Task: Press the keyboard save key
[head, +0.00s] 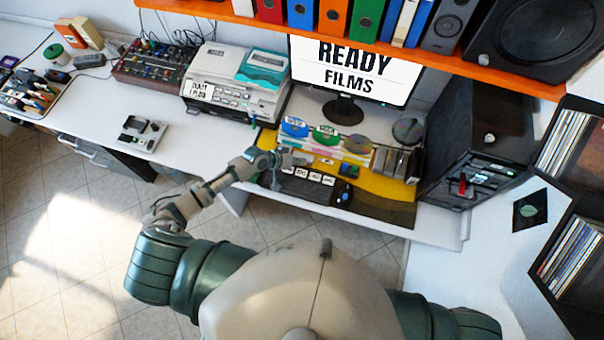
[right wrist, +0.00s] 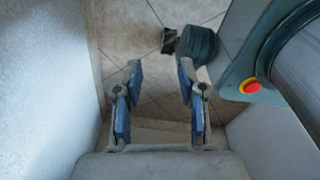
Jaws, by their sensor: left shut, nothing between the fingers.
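A dark keyboard (head: 303,190) with a row of large white keys lies on a yellow mat (head: 375,195) on the white desk. The key labels are too small to read, so I cannot tell which one is the save key. My left gripper (head: 296,160) is shut and empty, just behind the keyboard's left part, beside the row of discs. Its arm reaches in from the left. I cannot tell whether its tips touch anything. My right gripper (right wrist: 160,78) shows in the right wrist view, open and empty over the tiled floor.
Several coloured discs (head: 325,136) stand in a rack behind the keyboard. A mouse (head: 344,193) lies at the keyboard's right end. A monitor (head: 352,70) stands behind, and a printer (head: 222,96) is at the left. An orange shelf (head: 420,52) hangs above. Low walls flank my right gripper.

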